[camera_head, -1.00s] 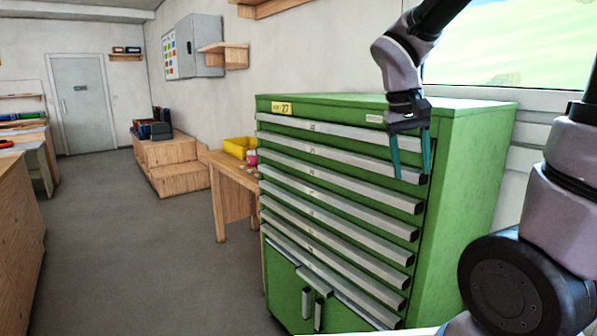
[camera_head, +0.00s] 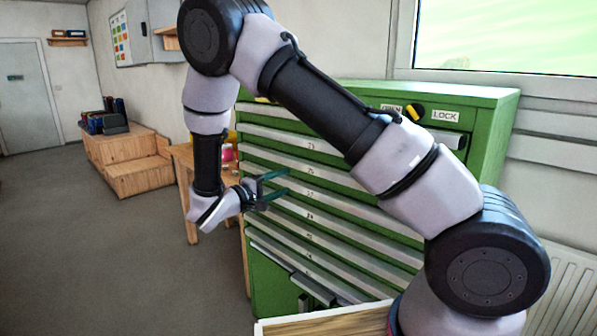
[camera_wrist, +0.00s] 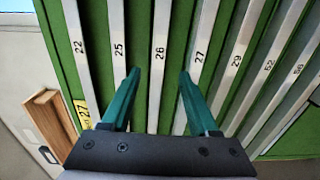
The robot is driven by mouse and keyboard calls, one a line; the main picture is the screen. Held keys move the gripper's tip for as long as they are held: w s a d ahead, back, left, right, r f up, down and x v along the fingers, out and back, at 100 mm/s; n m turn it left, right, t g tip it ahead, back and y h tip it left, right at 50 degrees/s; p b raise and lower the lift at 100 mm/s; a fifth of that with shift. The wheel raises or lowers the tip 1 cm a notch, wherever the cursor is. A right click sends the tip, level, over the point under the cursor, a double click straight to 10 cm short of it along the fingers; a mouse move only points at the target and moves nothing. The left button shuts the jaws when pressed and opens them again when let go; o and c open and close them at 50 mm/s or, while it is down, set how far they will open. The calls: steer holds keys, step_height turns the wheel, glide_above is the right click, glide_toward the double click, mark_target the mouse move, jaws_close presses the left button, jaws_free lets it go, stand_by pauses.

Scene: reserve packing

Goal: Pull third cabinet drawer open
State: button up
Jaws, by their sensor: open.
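The green cabinet (camera_head: 490,130) has long grey bar handles on a stack of drawers. In the wrist view the third drawer's handle (camera_wrist: 157,100), labelled 26, runs between my two spread teal fingers. It also shows in the head view (camera_head: 335,181), partly behind my arm. My gripper (camera_head: 289,182) is open and empty, in front of the cabinet's left half, its fingers pointing at the drawer fronts; it also shows in the wrist view (camera_wrist: 159,74). I cannot tell whether the fingers touch the handle. All visible drawers look shut.
A lock knob (camera_head: 412,112) sits between OPEN and LOCK labels at the cabinet's top. A wooden table (camera_head: 187,165) stands left of the cabinet, with wooden steps (camera_head: 130,165) beyond. A wooden edge (camera_head: 320,324) is low in front. The grey floor at left is clear.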

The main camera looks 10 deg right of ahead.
mark_target(311, 172)
steer(key=x, duration=1)
steer(key=shift+w+d, duration=0.2)
steer(key=shift+w, duration=0.1)
steer(key=shift+c, duration=0.3)
jaws_close()
steer(key=shift+s+f, duration=0.1)
steer(key=shift+s+f, duration=0.1)
steer(key=shift+f, duration=0.05)
stand_by(0.5)
